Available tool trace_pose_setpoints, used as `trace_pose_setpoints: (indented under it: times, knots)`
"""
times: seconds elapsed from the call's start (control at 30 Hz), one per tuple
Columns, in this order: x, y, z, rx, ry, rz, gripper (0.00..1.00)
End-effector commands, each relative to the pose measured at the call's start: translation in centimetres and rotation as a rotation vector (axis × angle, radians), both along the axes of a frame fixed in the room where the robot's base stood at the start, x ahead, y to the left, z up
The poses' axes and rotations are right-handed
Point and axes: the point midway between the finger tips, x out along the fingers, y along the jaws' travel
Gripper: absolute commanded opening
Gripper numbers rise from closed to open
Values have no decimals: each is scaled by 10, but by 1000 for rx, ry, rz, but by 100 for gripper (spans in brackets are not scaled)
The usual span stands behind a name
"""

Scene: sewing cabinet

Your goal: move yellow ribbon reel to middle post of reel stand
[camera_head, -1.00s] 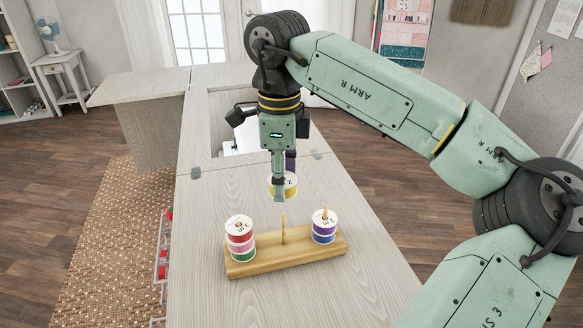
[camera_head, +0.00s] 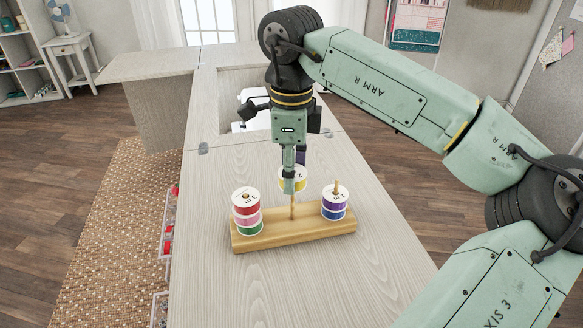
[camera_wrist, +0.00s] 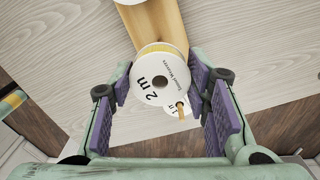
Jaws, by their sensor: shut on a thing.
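The yellow ribbon reel (camera_head: 299,183) has white ends and is held upright in my gripper (camera_head: 289,187). In the wrist view the reel (camera_wrist: 148,66) sits between the purple finger pads, its end marked "2 m" facing the camera, its centre hole dark. The wooden reel stand (camera_head: 270,240) stands on the table. Its middle post (camera_head: 293,208) is bare along its visible part, and the reel appears just above or behind its tip; I cannot tell the exact alignment.
Red, pink and green reels (camera_head: 247,212) are stacked on the left post. Purple and blue reels (camera_head: 335,204) are on the right post (camera_head: 337,187). The tabletop (camera_head: 290,285) in front is clear.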

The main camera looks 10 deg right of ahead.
Motion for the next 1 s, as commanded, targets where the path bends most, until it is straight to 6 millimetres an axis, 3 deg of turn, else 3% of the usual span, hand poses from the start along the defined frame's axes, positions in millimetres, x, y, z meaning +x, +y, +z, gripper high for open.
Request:
trace_pose_setpoints:
  times: [1.0]
  knots:
    - [0, 0, -17, 0, 0, 0, 22]
